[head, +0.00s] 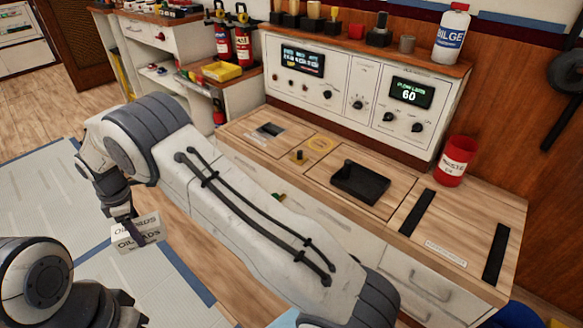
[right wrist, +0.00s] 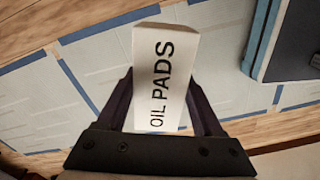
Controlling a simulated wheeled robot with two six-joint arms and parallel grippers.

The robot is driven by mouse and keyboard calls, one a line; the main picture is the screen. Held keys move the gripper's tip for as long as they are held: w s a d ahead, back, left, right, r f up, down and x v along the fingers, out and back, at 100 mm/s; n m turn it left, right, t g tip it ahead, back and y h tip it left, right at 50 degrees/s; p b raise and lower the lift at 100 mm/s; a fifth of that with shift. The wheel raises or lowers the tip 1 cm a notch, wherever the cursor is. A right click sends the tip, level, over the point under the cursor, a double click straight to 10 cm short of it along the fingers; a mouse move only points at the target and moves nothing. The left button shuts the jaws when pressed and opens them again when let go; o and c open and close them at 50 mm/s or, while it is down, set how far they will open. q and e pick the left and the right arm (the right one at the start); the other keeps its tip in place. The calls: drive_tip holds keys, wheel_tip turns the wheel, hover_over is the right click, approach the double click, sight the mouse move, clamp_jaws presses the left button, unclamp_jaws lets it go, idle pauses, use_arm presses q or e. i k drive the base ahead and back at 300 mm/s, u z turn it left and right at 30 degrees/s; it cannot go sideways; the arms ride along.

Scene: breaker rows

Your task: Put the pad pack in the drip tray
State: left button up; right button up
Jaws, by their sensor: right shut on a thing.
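The pad pack (head: 137,236) is a white box marked OIL PADS. My right gripper (head: 124,212) is shut on it and holds it above the floor on the left, away from the counter. In the right wrist view the pack (right wrist: 165,75) sits between both fingers of the gripper (right wrist: 165,105), its label facing the camera. A shallow black tray (head: 360,183) lies on the wooden counter, and a yellow tray (head: 222,71) stands on the back-left shelf unit. I cannot tell for sure which is the drip tray.
A red tub (head: 455,161) stands at the counter's right, and a white BILGE bottle (head: 452,34) on the panel's top shelf. Two fire extinguishers (head: 244,40) stand at the back. My right arm hides part of the counter front. Pale floor sheets (head: 45,190) lie at left.

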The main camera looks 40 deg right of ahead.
sight(364, 187)
drive_tip(key=u, duration=0.05)
drive_tip(key=i, duration=1.05)
drive_tip(key=z, duration=1.55)
